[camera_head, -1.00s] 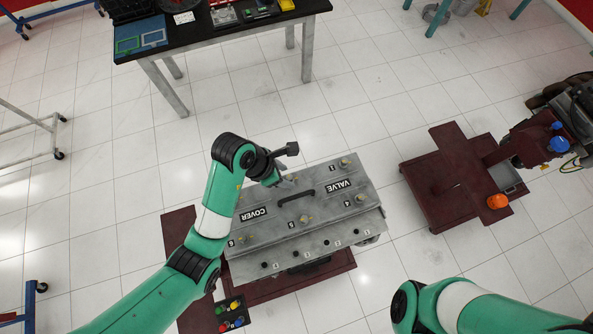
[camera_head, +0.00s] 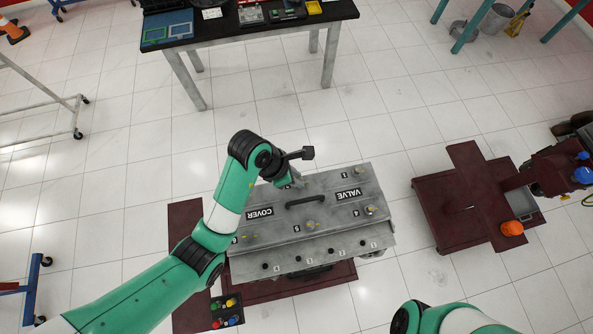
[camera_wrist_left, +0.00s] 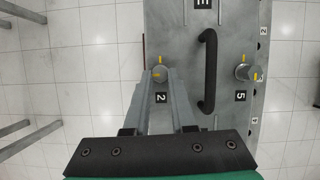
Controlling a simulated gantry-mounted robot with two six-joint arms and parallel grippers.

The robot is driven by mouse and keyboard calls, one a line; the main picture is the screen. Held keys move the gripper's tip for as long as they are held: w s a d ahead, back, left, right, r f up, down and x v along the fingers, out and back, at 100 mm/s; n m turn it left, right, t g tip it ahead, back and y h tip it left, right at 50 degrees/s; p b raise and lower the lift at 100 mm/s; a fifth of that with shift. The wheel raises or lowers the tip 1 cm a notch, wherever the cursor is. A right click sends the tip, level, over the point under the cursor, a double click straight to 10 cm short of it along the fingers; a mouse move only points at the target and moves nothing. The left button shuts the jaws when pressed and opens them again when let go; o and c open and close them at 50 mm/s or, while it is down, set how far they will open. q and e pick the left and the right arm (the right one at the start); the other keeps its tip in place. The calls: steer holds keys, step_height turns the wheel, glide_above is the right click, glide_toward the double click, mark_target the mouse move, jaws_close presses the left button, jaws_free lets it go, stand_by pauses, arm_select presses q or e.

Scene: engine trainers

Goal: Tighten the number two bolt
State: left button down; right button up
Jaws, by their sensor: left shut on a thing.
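The grey valve cover (camera_head: 338,226) lies with its black handle (camera_head: 305,200) in the middle and numbered bolts along its edges. In the left wrist view the number two bolt (camera_wrist_left: 160,73), with a yellow mark on it, stands beside its black "2" label (camera_wrist_left: 161,97). My left gripper (camera_wrist_left: 160,78) is shut on this bolt, one finger on each side. In the head view my left gripper (camera_head: 298,184) is at the cover's far edge and hides most of the bolt. My right gripper is outside the views; only part of my right arm shows at the bottom right.
The number five bolt (camera_wrist_left: 247,72) stands across the handle. A dark red stand (camera_head: 187,222) is under the cover, with a coloured button box (camera_head: 227,309) at its front. Another dark red stand (camera_head: 440,215) is at right. A black-topped table (camera_head: 232,33) stands behind. Tiled floor lies between.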

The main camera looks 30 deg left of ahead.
arm_select(q)
steer(key=shift+a+r+m+p, duration=0.1)
steer(key=shift+m+p, duration=0.6)
steer(key=shift+w+m+g+h+p, duration=0.15)
steer(key=shift+m+g+h+p, duration=0.2)
steer(key=shift+m, duration=0.45)
steer(key=shift+w+m+g+h, duration=0.1)
steer(key=shift+m+g+h, duration=0.25)
steer(key=shift+m, duration=0.55)
steer(key=shift+m+g, duration=0.4)
steer(key=shift+m, duration=0.5)
steer(key=m, duration=0.1)
steer(key=m+g+b, duration=0.1)
steer(key=shift+w+f+m, duration=0.2)
steer(key=shift+f+m, duration=0.05)
steer(key=shift+m, duration=0.15)
steer(key=m+g+b, duration=0.1)
steer(key=m+b, duration=0.1)
steer(key=m, duration=0.1)
steer(key=shift+w+m, duration=0.15)
steer(key=shift+m, duration=0.15)
steer(key=m+g+b, duration=0.1)
steer(key=m, duration=0.1)
steer(key=m+g+y+b, duration=0.1)
steer(key=m+b, duration=0.1)
steer(key=m, duration=0.1)
steer(key=shift+w+r+m+y, duration=0.1)
steer(key=shift+w+m+y, duration=0.05)
steer(key=shift+m+y, duration=0.15)
